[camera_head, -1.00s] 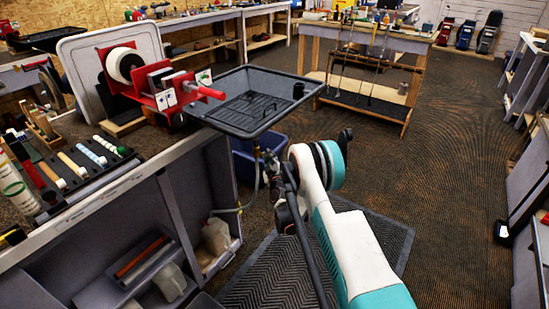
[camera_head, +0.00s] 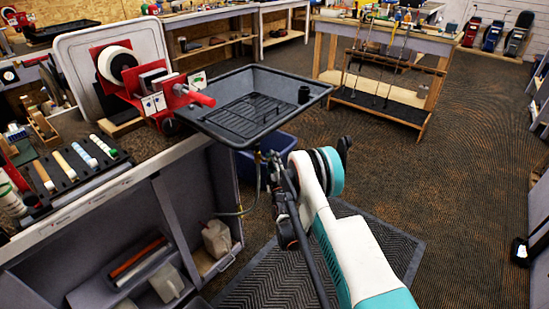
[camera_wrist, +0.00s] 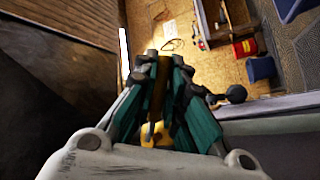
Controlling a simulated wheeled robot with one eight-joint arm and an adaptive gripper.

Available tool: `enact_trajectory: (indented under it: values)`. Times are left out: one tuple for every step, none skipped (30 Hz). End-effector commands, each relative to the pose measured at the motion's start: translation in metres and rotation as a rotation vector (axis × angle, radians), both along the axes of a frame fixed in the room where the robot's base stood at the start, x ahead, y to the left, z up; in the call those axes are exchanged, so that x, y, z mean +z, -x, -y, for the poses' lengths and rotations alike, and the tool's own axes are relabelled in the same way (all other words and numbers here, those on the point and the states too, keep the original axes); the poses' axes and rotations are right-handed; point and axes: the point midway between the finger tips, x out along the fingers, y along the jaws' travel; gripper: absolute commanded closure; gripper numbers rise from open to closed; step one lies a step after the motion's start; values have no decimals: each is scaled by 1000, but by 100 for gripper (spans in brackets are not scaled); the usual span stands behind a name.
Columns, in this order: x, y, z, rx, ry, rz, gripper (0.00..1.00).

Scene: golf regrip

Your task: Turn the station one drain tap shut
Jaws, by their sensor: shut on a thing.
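The black drain tray (camera_head: 222,128) of the station juts out from the end of the bench. A thin drain pipe with its tap (camera_head: 257,157) hangs below the tray's underside; the tap is small and partly hidden by my gripper. My gripper (camera_head: 274,168) is at the tap, just under the tray's front right side. In the wrist view my gripper (camera_wrist: 164,66) has its fingers close together around a narrow brownish piece, which looks like part of the tap. The tap's exact angle cannot be told.
A blue bin (camera_head: 275,148) stands on the floor behind my gripper. A red clamp fixture (camera_head: 150,85) sits on the bench beside the tray.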

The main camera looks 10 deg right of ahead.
Motion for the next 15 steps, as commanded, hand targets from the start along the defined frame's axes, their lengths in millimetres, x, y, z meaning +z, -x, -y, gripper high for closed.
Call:
enact_trajectory:
  values:
    - [0,1,0,0,2,3,100]
    - [0,2,0,0,3,3,100]
    - [0,2,-1,0,5,5,100]
    - [0,2,-1,0,6,4,100]
    - [0,2,-1,0,6,4,100]
    - [0,2,-1,0,6,4,100]
    - [0,2,-1,0,6,4,100]
    - [0,2,-1,0,6,4,100]
    - [0,2,-1,0,6,4,100]
    - [0,2,-1,0,6,4,100]
    - [0,2,0,0,6,4,100]
    - [0,2,0,0,6,4,100]
    - [0,2,0,0,6,4,84]
    - [0,2,0,0,6,4,78]
    - [0,2,0,0,6,4,69]
